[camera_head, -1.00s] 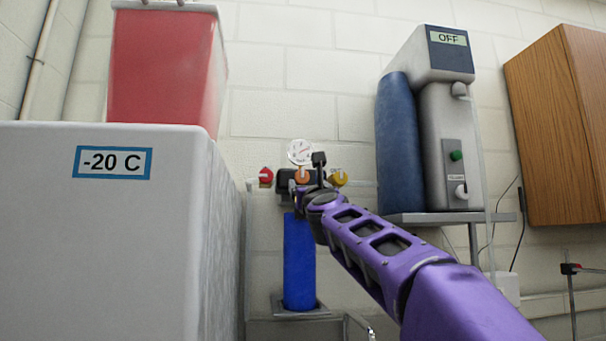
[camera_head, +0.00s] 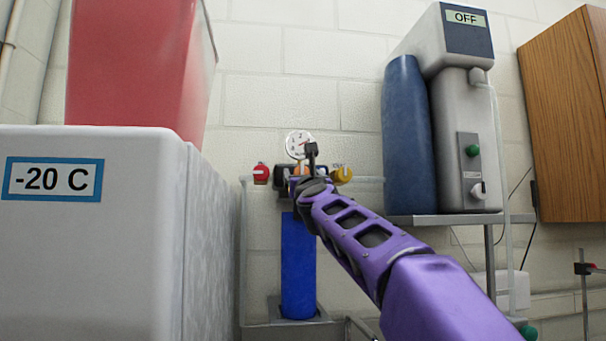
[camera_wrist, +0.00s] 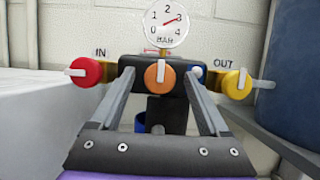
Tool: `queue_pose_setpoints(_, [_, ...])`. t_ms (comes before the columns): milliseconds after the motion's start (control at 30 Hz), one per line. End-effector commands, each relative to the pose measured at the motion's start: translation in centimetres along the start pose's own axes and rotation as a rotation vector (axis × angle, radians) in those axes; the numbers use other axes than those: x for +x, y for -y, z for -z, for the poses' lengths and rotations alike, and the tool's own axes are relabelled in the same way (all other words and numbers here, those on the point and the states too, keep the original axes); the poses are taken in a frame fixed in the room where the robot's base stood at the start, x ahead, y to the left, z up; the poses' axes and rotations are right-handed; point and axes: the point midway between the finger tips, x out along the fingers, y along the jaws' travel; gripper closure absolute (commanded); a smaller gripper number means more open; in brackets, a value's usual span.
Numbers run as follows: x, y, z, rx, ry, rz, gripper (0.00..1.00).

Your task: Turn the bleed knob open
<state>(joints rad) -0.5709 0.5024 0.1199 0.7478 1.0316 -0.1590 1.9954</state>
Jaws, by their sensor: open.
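A dark valve block on the wall carries three knobs. The orange knob (camera_wrist: 159,75) in the middle has a white pointer standing upright; no "bleed" label is readable. The red knob (camera_wrist: 86,71) by "IN" and the yellow knob (camera_wrist: 236,83) by "OUT" have pointers lying sideways. A round pressure gauge (camera_wrist: 166,23) sits above, its red needle near 3. My gripper (camera_wrist: 160,72) is open, its fingers left and right of the orange knob in the picture; I cannot tell whether they reach it. In the head view my wrist hides most of the orange knob.
A blue cylinder (camera_head: 298,265) stands below the block. A white freezer (camera_head: 90,250) marked "-20 C", with a red bin (camera_head: 140,70) on top, fills the left. A grey dispenser (camera_head: 465,130) marked "OFF" and a blue tank (camera_head: 407,140) stand on a shelf at right.

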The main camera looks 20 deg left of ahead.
Motion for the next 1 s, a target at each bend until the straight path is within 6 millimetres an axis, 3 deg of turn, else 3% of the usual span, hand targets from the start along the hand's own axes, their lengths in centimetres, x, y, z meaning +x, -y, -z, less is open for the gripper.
queue_pose_setpoints(133, [-0.01, 0.01, 0.01, 0.000, 0.000, 0.000, 0.23])
queue_pose_setpoints(567, [-0.01, 0.02, -0.02, 0.000, 0.000, 0.000, 1.00])
queue_pose_setpoints(1000, [-0.03, 0.23, 0.02, -0.077, 0.001, -0.030, 1.00])
